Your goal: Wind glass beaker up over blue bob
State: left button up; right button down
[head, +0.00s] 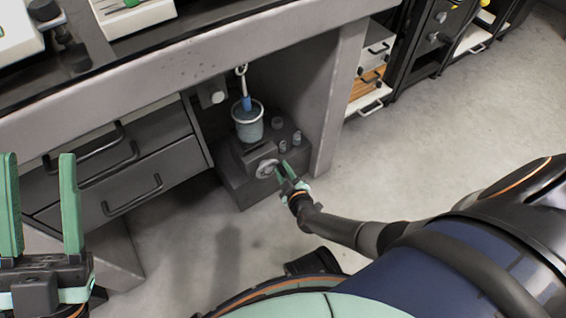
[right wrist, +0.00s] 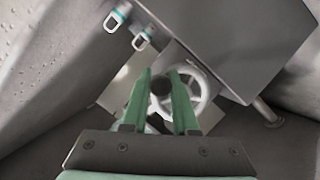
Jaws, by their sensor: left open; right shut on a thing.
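The glass beaker (head: 249,128) stands upright on a dark box-shaped stand (head: 232,180) under the table. The blue bob (head: 247,103) hangs from a pale hook (head: 241,72) above the beaker. Its lower end overlaps the beaker's mouth; how deep it reaches I cannot tell. A pale handwheel (head: 266,168) is on the stand's front; it also shows in the right wrist view (right wrist: 204,100). My right gripper (head: 283,170) is shut on the wheel's dark knob (right wrist: 161,86). My left gripper (head: 40,160) is open and empty at the lower left.
The grey table edge (head: 170,72) runs above the stand. Drawers (head: 130,185) lie left of it and a table leg (head: 338,95) right. Open floor (head: 440,130) lies to the right.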

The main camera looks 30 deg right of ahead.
jog(key=f+m+y, duration=0.1)
jog(key=m+y, duration=0.1)
jog(key=m, duration=0.1)
jog(key=shift+f+m+g, duration=0.3)
jog(key=shift+f, duration=0.05)
pick_arm(q)
jog(key=shift+f, duration=0.1)
pick_arm(e)
jog(key=shift+a+f+m+y, duration=0.15)
jog(key=shift+f+m+y, duration=0.15)
jog(key=shift+m+y, duration=0.35)
jog(key=shift+a+f+m+y, duration=0.1)
jog(key=shift+f+m+y, duration=0.15)
jog(key=shift+m+y, duration=0.4)
jog(key=c, duration=0.7)
grip_release()
jog(key=shift+a, duration=0.1)
pick_arm(q)
notch_tip(320, 180, up, 8)
jog(key=p, duration=0.7)
jog(key=shift+s+a+t, duration=0.2)
jog(key=shift+a+t, duration=0.1)
jog(key=shift+a, duration=0.1)
pick_arm(e)
jog(key=v, duration=1.2)
jog(key=shift+s+r, duration=0.15)
jog(key=shift+s, duration=0.1)
